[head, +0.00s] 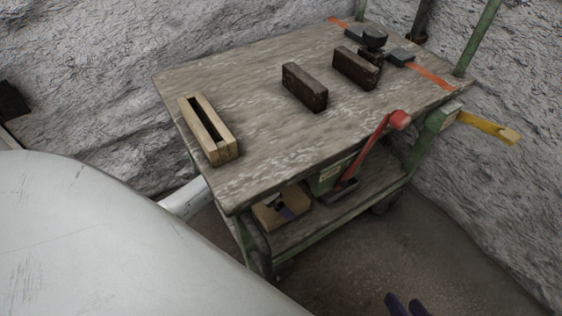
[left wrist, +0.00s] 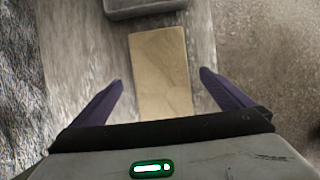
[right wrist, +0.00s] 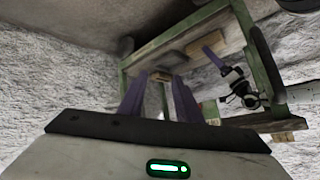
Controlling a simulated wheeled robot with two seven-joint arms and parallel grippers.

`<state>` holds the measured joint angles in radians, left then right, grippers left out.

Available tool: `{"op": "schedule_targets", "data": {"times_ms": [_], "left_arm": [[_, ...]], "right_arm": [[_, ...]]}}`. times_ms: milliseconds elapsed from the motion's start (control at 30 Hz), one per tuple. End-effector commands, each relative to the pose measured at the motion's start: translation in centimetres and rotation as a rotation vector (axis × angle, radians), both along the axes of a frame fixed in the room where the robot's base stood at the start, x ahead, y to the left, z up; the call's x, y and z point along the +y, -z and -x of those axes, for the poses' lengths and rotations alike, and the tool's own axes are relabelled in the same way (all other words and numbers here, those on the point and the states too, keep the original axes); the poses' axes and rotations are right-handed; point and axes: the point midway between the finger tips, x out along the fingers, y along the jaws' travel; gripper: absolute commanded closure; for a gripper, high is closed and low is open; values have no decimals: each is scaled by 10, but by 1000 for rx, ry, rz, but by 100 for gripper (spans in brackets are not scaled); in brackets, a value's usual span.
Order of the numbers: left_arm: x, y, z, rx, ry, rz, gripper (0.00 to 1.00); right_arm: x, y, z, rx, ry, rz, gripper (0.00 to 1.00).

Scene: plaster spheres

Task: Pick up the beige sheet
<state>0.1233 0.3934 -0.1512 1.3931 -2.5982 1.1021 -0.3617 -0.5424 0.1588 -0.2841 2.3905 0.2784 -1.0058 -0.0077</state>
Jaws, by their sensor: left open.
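The beige sheet (head: 268,217) lies on the lower shelf (head: 330,215) of the green-framed cart, partly hidden under the tabletop's front edge. In the left wrist view the sheet (left wrist: 160,70) is a flat rectangle, seen between the two fingers. My left gripper (left wrist: 162,88) is open and empty, with one purple finger to each side of the sheet; I cannot tell its height above it. In the head view a purple finger of it (head: 286,211) shows over the sheet. My right gripper (head: 405,304) is open and empty, low over the floor in front of the cart.
The tabletop (head: 240,110) overhangs the shelf. On it stand a slotted wooden block (head: 208,130), two dark brown bricks (head: 305,87) and dark metal parts. A red-knobbed lever (head: 372,150) rises at the cart's front. A grey block (left wrist: 145,8) lies beyond the sheet. Rough walls stand behind.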

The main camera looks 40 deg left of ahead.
Motion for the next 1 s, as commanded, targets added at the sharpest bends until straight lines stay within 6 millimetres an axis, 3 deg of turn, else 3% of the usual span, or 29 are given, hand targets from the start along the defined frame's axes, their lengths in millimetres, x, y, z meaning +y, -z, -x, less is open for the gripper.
{"op": "schedule_targets", "data": {"times_ms": [67,233,567,867,1000], "left_arm": [[-2,15,-4,0,-1,2,0],[-6,37,-13,0,-1,2,0],[-7,42,-16,-1,0,0,0],[-7,42,-16,-1,0,0,49],[-6,41,-16,-3,0,0,52]], "right_arm": [[2,6,0,-5,1,-16,69],[10,-13,-3,-60,-1,-80,69],[14,-25,-2,-78,-4,-107,69],[14,-24,-2,-75,-4,-105,69],[14,-23,-2,-73,-4,-104,69]]}}
